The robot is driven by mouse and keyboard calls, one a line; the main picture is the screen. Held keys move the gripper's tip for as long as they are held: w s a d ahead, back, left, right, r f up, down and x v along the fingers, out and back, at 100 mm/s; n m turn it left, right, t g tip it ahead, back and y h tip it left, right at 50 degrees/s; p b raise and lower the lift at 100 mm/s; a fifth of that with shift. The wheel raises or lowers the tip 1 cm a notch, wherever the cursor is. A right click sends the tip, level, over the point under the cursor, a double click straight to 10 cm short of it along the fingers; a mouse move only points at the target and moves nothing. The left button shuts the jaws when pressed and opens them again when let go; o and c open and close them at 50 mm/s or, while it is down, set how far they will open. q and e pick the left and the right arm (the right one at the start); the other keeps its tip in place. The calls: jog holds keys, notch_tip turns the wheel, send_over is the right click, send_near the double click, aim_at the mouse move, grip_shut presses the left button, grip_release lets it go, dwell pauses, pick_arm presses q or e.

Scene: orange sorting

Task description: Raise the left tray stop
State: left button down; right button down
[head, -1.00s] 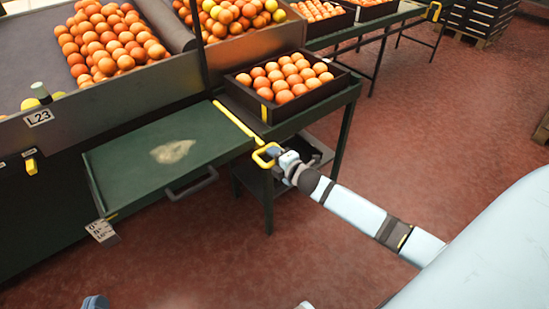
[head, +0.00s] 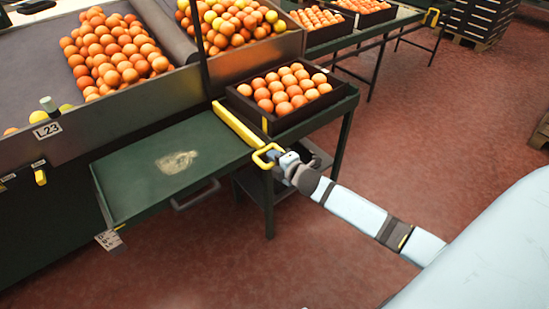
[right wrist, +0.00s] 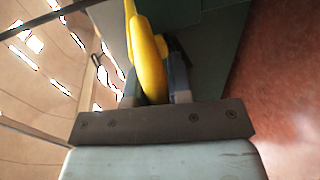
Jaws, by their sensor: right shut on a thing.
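The yellow tray stop (head: 238,127) runs along the edge between the green table top (head: 125,170) and the stand with the orange tray (head: 285,120). It shows as a thick bar standing up from the surface. A yellow loop handle (head: 262,163) is at its near end. My right gripper (head: 279,160) is shut on this handle, beside the near edge of the table. In the right wrist view the yellow handle (right wrist: 148,55) lies between the two fingers of my right gripper (right wrist: 155,85). My left gripper is not in view.
A sorting bin wall (head: 100,110) with many oranges stands at the back left. A grey handle (head: 196,196) hangs under the green top's front edge. More orange trays (head: 318,35) stand on a far table.

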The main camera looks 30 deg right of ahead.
jog(key=shift+w+r, duration=0.1)
jog(key=shift+r, duration=0.2)
jog(key=c, duration=1.1)
grip_release()
jog(key=shift+r, duration=0.1)
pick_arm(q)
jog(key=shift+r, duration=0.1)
pick_arm(e)
jog(key=shift+o, duration=0.2)
pick_arm(q)
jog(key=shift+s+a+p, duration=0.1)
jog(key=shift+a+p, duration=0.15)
jog(key=shift+p, duration=1)
pick_arm(e)
jog(key=v, duration=1.4)
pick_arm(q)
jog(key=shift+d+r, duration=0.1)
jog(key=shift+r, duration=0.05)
pick_arm(e)
jog(key=shift+d, duration=0.1)
